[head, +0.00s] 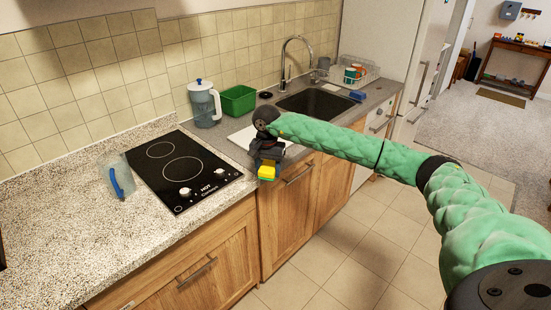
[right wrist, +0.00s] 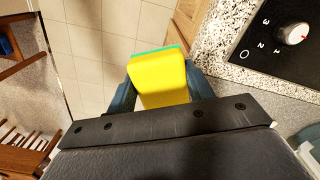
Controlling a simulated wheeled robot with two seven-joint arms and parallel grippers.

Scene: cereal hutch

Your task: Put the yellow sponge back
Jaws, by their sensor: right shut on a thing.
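The yellow sponge (head: 267,172) has a green layer on one face. My right gripper (head: 268,163) is shut on it and holds it in the air just off the front edge of the counter, between the cooktop and the sink. The sponge also shows in the right wrist view (right wrist: 160,82), between the two fingers of the right gripper (right wrist: 158,88). The sink (head: 318,103) has a blue item (head: 356,95) at its right rim, perhaps another sponge. My left gripper is not in view.
A black cooktop (head: 178,170) lies left of my right gripper. A green bin (head: 238,100) and a blue-lidded pitcher (head: 204,103) stand behind it. A dish rack (head: 352,74) stands right of the faucet (head: 285,65). A clear item with a blue handle (head: 117,180) lies on the left counter.

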